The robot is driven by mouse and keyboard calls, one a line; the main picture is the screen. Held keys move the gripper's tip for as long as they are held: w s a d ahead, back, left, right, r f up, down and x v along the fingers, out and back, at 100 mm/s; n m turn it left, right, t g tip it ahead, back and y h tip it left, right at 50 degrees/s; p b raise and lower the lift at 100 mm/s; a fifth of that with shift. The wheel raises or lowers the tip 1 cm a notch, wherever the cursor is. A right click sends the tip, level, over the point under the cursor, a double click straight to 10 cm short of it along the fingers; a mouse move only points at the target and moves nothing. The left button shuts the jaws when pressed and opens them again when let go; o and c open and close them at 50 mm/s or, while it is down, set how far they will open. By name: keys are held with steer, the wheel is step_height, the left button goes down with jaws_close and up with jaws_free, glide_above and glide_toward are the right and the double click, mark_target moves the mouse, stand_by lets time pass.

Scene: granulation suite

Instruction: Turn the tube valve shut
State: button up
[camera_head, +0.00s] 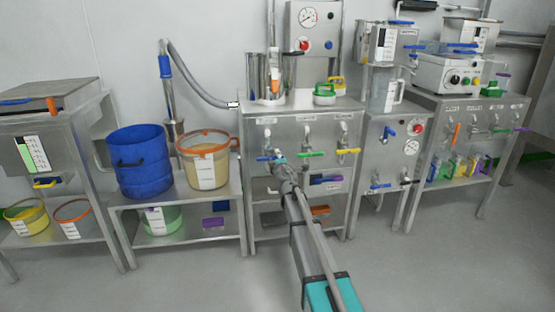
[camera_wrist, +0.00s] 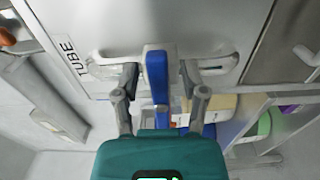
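The tube valve's blue handle (camera_wrist: 157,75) shows in the wrist view, near a label reading TUBE (camera_wrist: 70,60) on the steel panel. In the head view the blue handle (camera_head: 265,158) is the leftmost of three coloured handles on the central cabinet's front. My gripper (camera_wrist: 159,76) has its two fingers on either side of the blue handle, with a visible gap on each side. It is open and seems not to touch the handle. In the head view my gripper (camera_head: 281,164) is at the valve and hides part of it.
A green handle (camera_head: 310,154) and a yellow handle (camera_head: 348,151) sit to the right on the same panel. A blue bucket (camera_head: 139,165) stands on a bench at the left. The floor in front is clear.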

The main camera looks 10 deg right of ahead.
steer(key=shift+s, duration=0.1)
steer(key=s, duration=1.2)
stand_by(0.5)
steer(key=s+d+f+m+g+h+p, duration=0.2)
steer(key=s+d+m+g+h+p, duration=0.15)
steer(key=s+m, duration=0.35)
steer(key=s+d+f+m+g+h+p, duration=0.25)
steer(key=s+d+m+g, duration=0.2)
steer(key=s+m, duration=0.3)
steer(key=s+a+f+m+g+y+p, duration=0.1)
steer(key=s+a+m+g+y+p, duration=0.15)
steer(key=s+a+g, duration=0.45)
steer(key=s+a+f+m+g+y+p, duration=0.1)
steer(key=s+a+f+g+y+p, duration=0.2)
steer(key=s, duration=0.9)
step_height(320, 180, up, 39)
steer(key=p, duration=3.7)
steer(key=shift+w+a+f, duration=0.2)
steer(key=shift+w+a, duration=0.1)
